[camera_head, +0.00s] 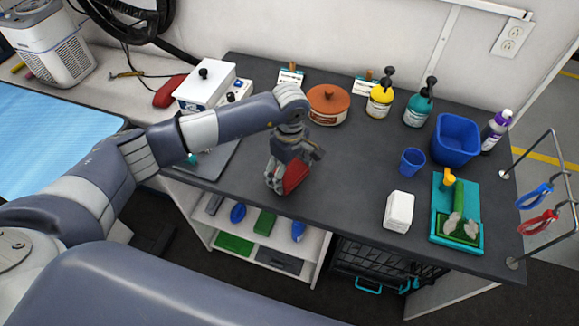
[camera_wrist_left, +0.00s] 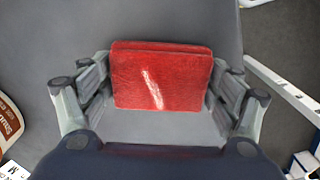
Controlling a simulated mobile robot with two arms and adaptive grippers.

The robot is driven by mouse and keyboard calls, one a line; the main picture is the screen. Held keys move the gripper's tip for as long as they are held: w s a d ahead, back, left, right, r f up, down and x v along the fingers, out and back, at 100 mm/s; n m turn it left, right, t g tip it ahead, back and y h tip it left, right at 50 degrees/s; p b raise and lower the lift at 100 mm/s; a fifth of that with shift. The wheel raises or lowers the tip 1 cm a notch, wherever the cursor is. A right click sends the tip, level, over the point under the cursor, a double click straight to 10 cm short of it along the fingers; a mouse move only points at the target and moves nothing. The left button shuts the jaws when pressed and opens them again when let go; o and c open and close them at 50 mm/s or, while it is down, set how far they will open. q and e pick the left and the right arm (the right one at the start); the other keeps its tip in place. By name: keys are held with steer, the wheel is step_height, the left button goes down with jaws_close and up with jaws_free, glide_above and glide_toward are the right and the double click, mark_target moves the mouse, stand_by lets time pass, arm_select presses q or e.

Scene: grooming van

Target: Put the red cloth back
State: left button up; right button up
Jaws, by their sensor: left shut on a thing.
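The red cloth (camera_wrist_left: 162,78) is a folded, block-like piece that fills the space between the fingers in the left wrist view. In the head view the red cloth (camera_head: 295,175) shows between the fingertips near the table's front edge. My left gripper (camera_head: 288,180) is shut on it and points down over the dark grey tabletop (camera_head: 340,165). The gripper fingers also show on both sides of the cloth in the left wrist view (camera_wrist_left: 160,95). Whether the cloth touches the tabletop is hard to tell. My right gripper is not in view.
Pump bottles (camera_head: 381,98), a blue bin (camera_head: 455,139), a blue cup (camera_head: 412,161), a white block (camera_head: 398,211) and a teal tray (camera_head: 457,239) stand to the right. An open shelf (camera_head: 262,225) with several items is below. The tabletop right of the gripper is clear.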

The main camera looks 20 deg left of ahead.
mark_target(290, 170)
arm_select(q)
steer(key=shift+f, duration=0.15)
steer(key=o, duration=1)
steer(key=shift+c, duration=0.2)
steer(key=shift+r, duration=0.25)
step_height(290, 170, up, 12)
steer(key=b, duration=0.4)
steer(key=shift+f, duration=0.1)
